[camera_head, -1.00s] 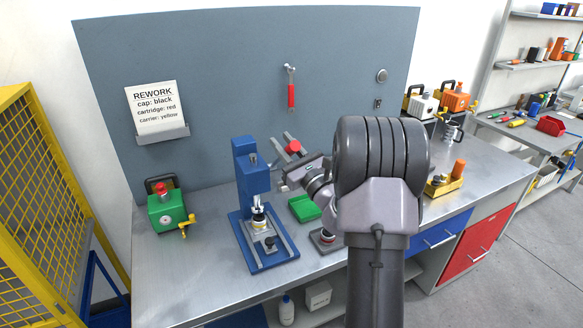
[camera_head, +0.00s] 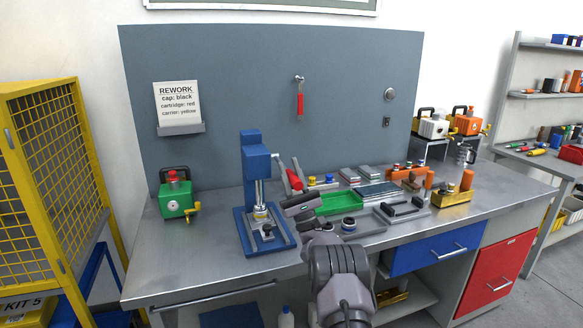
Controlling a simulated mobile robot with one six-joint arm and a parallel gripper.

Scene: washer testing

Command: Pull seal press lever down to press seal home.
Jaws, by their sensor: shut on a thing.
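The blue seal press (camera_head: 254,165) stands upright on the bench, left of centre. Its steel ram (camera_head: 259,192) reaches down to the seal fixture (camera_head: 262,216) on the blue base. The press lever with its red grip (camera_head: 293,179) slopes down to the right from the press head. My gripper (camera_head: 298,198) is at the lower end of the red grip and is shut on it; the exact finger contact is small and partly hidden. Whether the seal is fully seated cannot be told from this view.
A green pump unit (camera_head: 176,196) stands to the left of the press. A green tray (camera_head: 338,204), a dark round part (camera_head: 348,224) and an orange-and-yellow unit (camera_head: 452,194) lie to the right. The bench is clear at front left.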

